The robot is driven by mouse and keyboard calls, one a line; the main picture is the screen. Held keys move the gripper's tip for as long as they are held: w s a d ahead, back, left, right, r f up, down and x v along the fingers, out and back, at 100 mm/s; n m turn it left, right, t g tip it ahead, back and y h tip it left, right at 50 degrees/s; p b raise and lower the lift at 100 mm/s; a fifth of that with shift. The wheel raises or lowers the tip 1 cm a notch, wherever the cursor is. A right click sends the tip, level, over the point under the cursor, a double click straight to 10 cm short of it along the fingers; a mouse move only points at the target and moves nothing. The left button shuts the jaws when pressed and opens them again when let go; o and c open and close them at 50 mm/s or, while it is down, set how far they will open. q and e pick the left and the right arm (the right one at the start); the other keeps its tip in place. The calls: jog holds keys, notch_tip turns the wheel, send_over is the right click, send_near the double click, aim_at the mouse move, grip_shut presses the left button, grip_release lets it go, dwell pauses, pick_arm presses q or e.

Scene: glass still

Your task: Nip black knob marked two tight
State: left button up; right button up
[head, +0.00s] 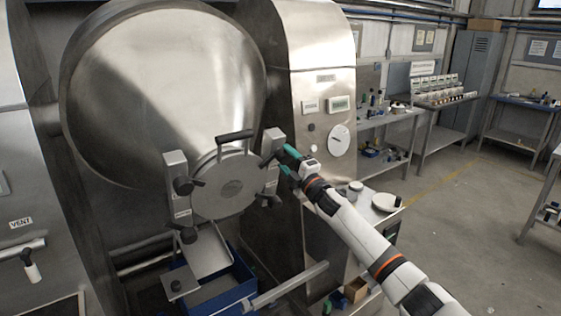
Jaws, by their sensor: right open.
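A round steel hatch (232,183) with a black bar handle (235,136) sits below the big round drum. Black knobs stand around its rim: one upper right (271,158), one lower right (270,201), one on the left (184,187) and one lower left (187,235). Small labels sit on the clamp blocks, but they are too small to read, so I cannot tell which knob is marked two. My right gripper (288,162) has teal fingers, open, just right of the upper-right knob. I cannot tell whether it touches the knob. My left gripper is out of view.
The large steel drum (165,85) fills the upper left. A chute (205,252) and a blue bin (222,290) lie under the hatch. A panel with a dial (339,140) stands to the right. Benches and open floor (450,215) lie further right.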

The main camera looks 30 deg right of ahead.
aim_at(287, 159)
jog(key=shift+v, duration=1.85)
